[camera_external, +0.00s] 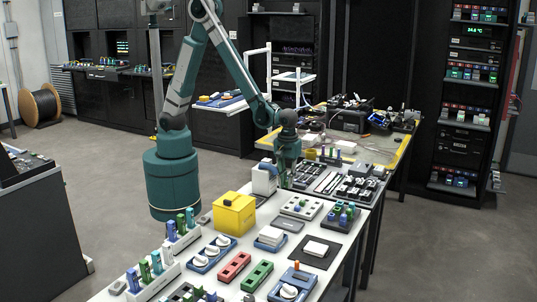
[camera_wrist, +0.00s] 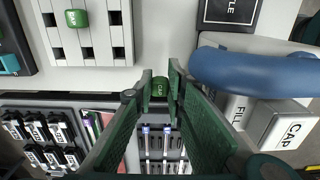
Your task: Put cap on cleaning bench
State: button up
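My gripper (camera_wrist: 160,85) has its two green fingers around a small green cap (camera_wrist: 159,89) at the fingertips in the wrist view. The cap fills the gap and appears held. In the external view my gripper (camera_external: 284,180) points down over the table, and the cap cannot be made out there. No label reading cleaning bench is legible. A dark tray with rows of small black-and-white fittings (camera_wrist: 45,145) lies at lower left in the wrist view. A white box marked CAP (camera_wrist: 290,128) stands at right.
A white plate with square holes (camera_wrist: 100,42) carries another green piece. A thick blue curved part (camera_wrist: 250,72) crosses the right side close to the fingers. A yellow box (camera_external: 234,214) and white blocks (camera_external: 264,179) stand left of my gripper in the external view.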

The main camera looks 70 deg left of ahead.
jog(key=shift+f+b, duration=0.35)
jog(key=shift+f, duration=1.6)
jog(key=shift+f, duration=0.2)
jog(key=o, duration=0.6)
jog(key=shift+r, duration=0.25)
jog(key=shift+r+p, duration=1)
jog(key=shift+r, duration=4.95)
